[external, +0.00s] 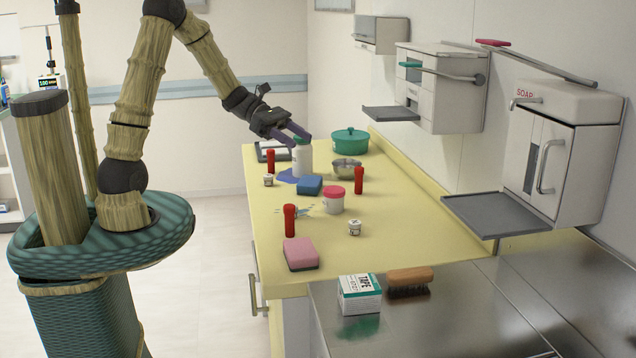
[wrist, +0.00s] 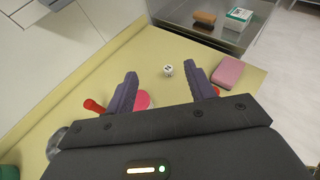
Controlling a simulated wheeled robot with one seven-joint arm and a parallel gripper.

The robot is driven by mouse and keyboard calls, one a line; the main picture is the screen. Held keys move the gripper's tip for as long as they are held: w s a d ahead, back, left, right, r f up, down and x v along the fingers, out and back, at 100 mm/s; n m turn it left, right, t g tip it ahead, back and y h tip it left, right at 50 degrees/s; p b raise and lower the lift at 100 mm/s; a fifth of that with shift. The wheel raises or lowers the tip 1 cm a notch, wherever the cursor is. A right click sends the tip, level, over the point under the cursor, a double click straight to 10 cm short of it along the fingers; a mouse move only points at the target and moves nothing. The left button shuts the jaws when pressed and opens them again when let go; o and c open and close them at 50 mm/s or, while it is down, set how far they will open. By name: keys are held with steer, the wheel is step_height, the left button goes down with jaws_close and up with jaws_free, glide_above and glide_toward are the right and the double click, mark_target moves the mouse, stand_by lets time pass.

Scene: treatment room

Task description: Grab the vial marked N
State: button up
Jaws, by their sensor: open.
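Two small white vials with dark marks stand on the yellow counter (external: 400,215). The nearer vial (external: 354,228) is right of the middle, and the farther vial (external: 268,181) is by the left edge. Their letters are too small to read surely. My gripper (external: 300,134) is open and empty, high over the far part of the counter, near the white bottle (external: 302,160). In the wrist view, one marked vial (wrist: 168,70) shows in the gap between my open fingertips (wrist: 162,74), on the counter beyond them and apart from them.
Red bottles (external: 290,220) (external: 359,181), a pink-lidded jar (external: 333,203), a blue sponge (external: 309,186) and a pink sponge (external: 300,254) stand around the vials. A metal bowl (external: 346,171) and green pot (external: 350,141) are at the back. Wall dispensers (external: 560,150) overhang the right.

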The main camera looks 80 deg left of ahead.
step_height(320, 180, down, 13)
steer(key=shift+r, duration=0.1)
steer(key=p, duration=0.2)
glide_toward(349, 232)
steer(key=w, duration=0.1)
steer(key=w+d, duration=0.1)
steer(key=w, duration=0.1)
steer(key=shift+w+d+r, duration=0.25)
steer(key=shift+w+d, duration=0.05)
steer(key=shift+d, duration=0.05)
steer(key=shift+w+d, duration=0.3)
steer(key=shift+d, duration=0.05)
steer(key=p+x, duration=0.1)
steer(key=x, duration=0.3)
steer(key=shift+w+f, duration=0.15)
steer(key=shift+f, duration=0.05)
